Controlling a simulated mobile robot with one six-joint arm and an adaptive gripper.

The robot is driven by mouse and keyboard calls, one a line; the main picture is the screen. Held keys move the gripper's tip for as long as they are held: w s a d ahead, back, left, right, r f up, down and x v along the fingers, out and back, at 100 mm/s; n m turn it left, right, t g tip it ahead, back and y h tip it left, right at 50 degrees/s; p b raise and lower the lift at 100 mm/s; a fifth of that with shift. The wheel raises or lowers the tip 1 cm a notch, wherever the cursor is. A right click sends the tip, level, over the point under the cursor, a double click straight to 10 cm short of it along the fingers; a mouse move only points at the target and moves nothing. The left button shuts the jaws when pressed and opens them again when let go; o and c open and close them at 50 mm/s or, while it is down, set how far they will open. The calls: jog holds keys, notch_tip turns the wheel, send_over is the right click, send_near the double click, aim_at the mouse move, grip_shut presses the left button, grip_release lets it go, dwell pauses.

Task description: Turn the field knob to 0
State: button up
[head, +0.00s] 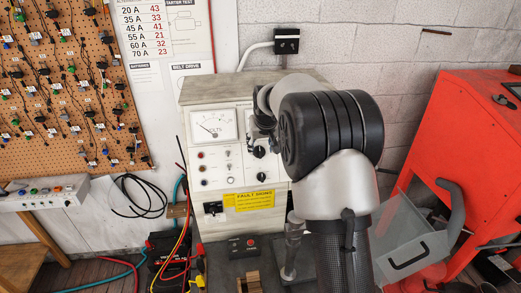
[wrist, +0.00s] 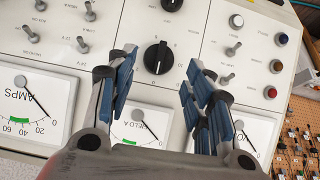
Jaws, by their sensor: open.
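The field knob (wrist: 158,57) is a round black dial with a white pointer line, on the light panel above the field meter in the wrist view. The pointer runs nearly vertical in that view, and the scale numbers around it are too small to read surely. My gripper (wrist: 160,66) is open, with one blue-padded finger on each side of the knob's position in the picture. I see no contact. In the head view a black knob (head: 259,151), likely the same one, shows just below my gripper (head: 260,130), which is partly hidden by my arm.
An amps meter (wrist: 38,105), toggle switches (wrist: 83,45) and coloured lamps (wrist: 276,66) surround the knob. A second black knob (wrist: 171,4) is cut off at the wrist view's top edge. A volts meter (head: 214,127) is on the panel. A red cabinet (head: 463,130) stands right.

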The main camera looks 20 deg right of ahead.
jog(key=v, duration=0.7)
jog(key=shift+s, duration=0.2)
